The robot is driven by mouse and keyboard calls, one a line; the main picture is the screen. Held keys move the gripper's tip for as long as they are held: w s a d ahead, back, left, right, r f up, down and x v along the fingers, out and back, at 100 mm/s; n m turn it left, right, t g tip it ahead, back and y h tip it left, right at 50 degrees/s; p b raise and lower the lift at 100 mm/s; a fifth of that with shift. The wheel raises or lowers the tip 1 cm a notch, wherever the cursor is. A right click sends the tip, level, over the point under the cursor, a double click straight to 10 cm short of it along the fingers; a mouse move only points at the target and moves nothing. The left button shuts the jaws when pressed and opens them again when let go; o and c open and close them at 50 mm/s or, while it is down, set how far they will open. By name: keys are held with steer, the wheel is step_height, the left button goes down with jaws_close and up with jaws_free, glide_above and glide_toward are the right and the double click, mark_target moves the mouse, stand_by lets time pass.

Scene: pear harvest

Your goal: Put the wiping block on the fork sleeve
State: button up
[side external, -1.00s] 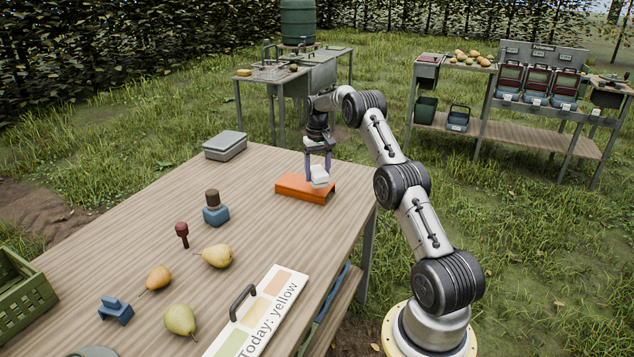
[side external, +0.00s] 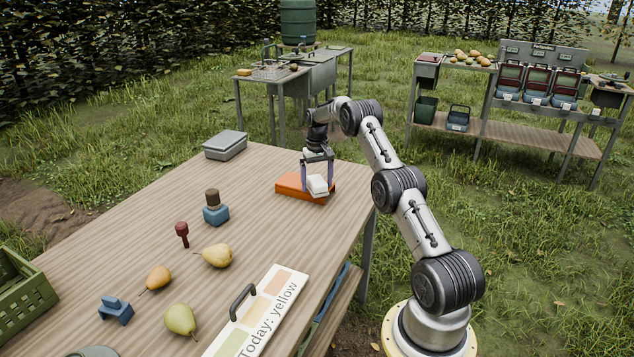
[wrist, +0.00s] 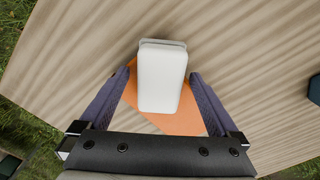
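The wiping block, a white block with rounded edges (side external: 317,185), is at the right part of the orange fork sleeve (side external: 288,184) near the table's far right side. In the wrist view the block (wrist: 161,78) covers the middle of the orange sleeve (wrist: 180,124), and its upper end reaches past the orange. It looks slightly tilted in the side view; its contact underneath is hidden. My gripper (side external: 318,188) is low over the sleeve with its fingers on either side of the block. In the wrist view narrow gaps show between the block and both fingers (wrist: 161,73), so it is open.
A grey lidded box (side external: 225,145) stands at the table's far left edge. A blue brown-topped stamp-like piece (side external: 215,208), a dark red peg (side external: 182,234), several pears and a colour board with a handle (side external: 262,310) lie nearer. Bare table lies between.

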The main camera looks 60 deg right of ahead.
mark_target(317, 180)
step_height(317, 180, up, 12)
steer(key=w+a+r+n+t, duration=0.1)
steer(key=w+a+r+n, duration=0.1)
steer(key=a+r, duration=0.95)
steer(key=s+a+r+n+t+h, duration=0.1)
steer(key=s+a+r, duration=0.2)
steer(key=a, duration=0.5)
steer(key=s+a+r+n+t, duration=0.1)
steer(key=s+a+r, duration=0.2)
steer(key=a, duration=0.4)
steer(key=s+a+n+t, duration=0.1)
steer(key=s+a+n, duration=0.2)
steer(key=s+a, duration=0.85)
steer(key=s+a+f+n, duration=0.1)
steer(key=s+a+f, duration=0.2)
steer(key=s, duration=0.2)
steer(key=s+a+f+n+t+y, duration=0.1)
steer(key=s+a+f, duration=0.2)
steer(key=s, duration=0.3)
steer(key=shift+t, duration=0.3)
